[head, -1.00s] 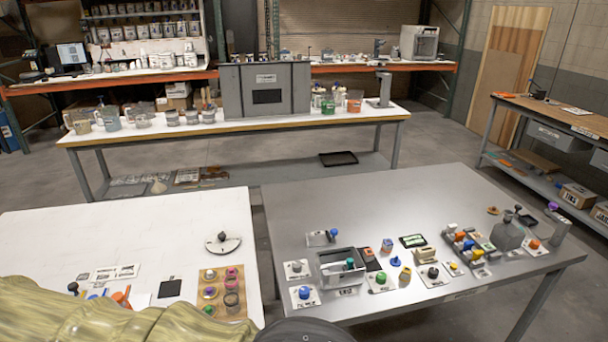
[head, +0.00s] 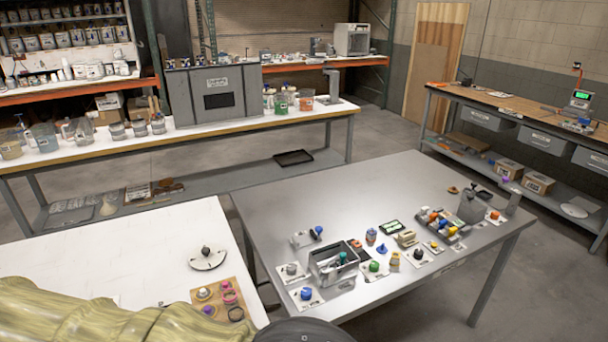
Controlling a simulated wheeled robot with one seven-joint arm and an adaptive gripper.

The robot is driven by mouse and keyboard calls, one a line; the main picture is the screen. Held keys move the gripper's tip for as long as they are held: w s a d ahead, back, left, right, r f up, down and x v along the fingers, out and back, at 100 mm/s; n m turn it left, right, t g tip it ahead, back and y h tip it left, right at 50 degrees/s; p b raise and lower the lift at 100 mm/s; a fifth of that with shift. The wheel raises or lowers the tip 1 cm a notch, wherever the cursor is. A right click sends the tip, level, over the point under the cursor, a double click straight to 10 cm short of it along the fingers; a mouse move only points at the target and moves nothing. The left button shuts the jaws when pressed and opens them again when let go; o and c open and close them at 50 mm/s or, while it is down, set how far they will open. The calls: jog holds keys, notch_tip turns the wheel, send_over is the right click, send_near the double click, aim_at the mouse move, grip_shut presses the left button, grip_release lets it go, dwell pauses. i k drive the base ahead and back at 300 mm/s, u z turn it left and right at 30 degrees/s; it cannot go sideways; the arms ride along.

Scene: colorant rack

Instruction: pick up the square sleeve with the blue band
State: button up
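On the grey metal table (head: 300,205), a small upright piece with blue and pale bands (head: 371,236) stands among the small parts. It may be the square sleeve with the blue band, but it is too small for me to be sure of its shape. A small tan upright piece (head: 394,260) and a blue cone-like piece (head: 382,249) stand near it. The fingers of my gripper are not in view.
A grey open box (head: 333,277) and several knobs on white cards stand at the table's front. A tray of coloured parts (head: 437,238) is to the right. The back left of this table is clear. A white table (head: 110,245) stands at left, a wooden-topped bench (head: 500,105) at right.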

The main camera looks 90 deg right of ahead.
aim_at(371, 237)
jog(key=z, duration=1.75)
